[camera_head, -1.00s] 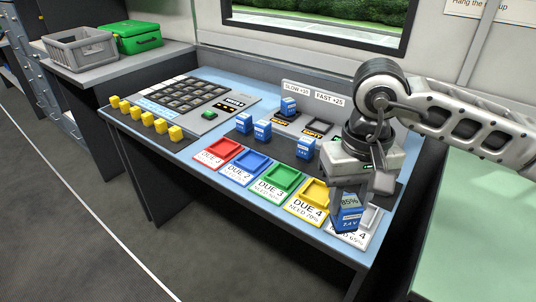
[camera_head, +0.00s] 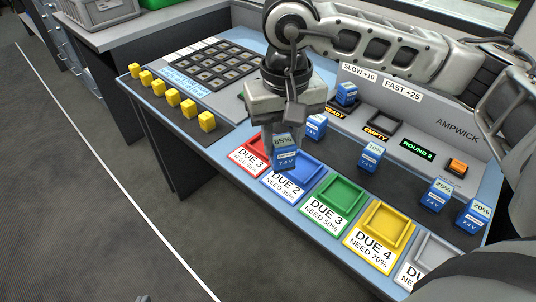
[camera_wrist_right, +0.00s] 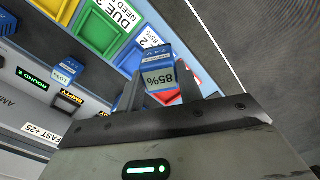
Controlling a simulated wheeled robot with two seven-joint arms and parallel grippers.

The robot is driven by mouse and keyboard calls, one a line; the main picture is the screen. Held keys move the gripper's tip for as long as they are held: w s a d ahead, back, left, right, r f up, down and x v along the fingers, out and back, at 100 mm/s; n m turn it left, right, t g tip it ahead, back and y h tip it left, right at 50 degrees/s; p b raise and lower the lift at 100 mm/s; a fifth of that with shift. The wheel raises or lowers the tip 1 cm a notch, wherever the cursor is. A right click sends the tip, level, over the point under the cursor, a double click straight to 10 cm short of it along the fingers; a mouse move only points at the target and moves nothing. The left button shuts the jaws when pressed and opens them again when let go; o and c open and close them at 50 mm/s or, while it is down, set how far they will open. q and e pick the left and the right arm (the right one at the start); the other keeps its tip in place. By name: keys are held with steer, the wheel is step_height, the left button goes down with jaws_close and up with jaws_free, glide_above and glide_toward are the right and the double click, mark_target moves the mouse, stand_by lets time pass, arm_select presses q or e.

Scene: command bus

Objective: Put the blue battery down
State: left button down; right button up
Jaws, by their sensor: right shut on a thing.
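A blue battery (camera_head: 285,158) labelled 85% is in my right gripper (camera_head: 287,135), which is shut on it. The battery looks upright and hangs over the blue DUE 2 tray (camera_head: 318,172), covering part of it. Whether it touches the tray I cannot tell. The right wrist view shows the battery (camera_wrist_right: 157,66) between both fingers (camera_wrist_right: 163,95), with the blue tray (camera_wrist_right: 128,62) and red tray (camera_wrist_right: 191,97) behind it. My left gripper is not in view.
The red tray (camera_head: 243,164) is to the left; green (camera_head: 332,198), yellow (camera_head: 384,222) and grey trays follow to the right. Other blue batteries (camera_head: 370,156) stand behind the row. The charger panel (camera_head: 379,128), a keypad (camera_head: 213,64) and yellow cubes (camera_head: 172,97) are farther back or left.

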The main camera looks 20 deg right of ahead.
steer(key=shift+s+a+r+m, duration=0.1)
steer(key=shift+s+r+m, duration=0.05)
steer(key=shift+m, duration=0.4)
steer(key=shift+s+a+r+m, duration=0.1)
steer(key=shift+r+m, duration=0.05)
steer(key=shift+m, duration=0.4)
steer(key=s+r+m+p, duration=0.1)
steer(key=s+m, duration=0.2)
steer(key=m, duration=0.5)
steer(key=m+p, duration=0.2)
steer(key=m, duration=1.8)
glide_above(301, 168)
step_height(301, 168, down, 10)
steer(key=shift+r, duration=0.2)
arm_select(q)
steer(key=shift+s+a+r, duration=0.15)
steer(key=shift+a+r, duration=0.05)
steer(key=shift+r, duration=0.45)
arm_select(e)
steer(key=shift+f, duration=0.1)
arm_select(q)
steer(key=shift+f, duration=0.1)
arm_select(e)
steer(key=shift+f, duration=0.1)
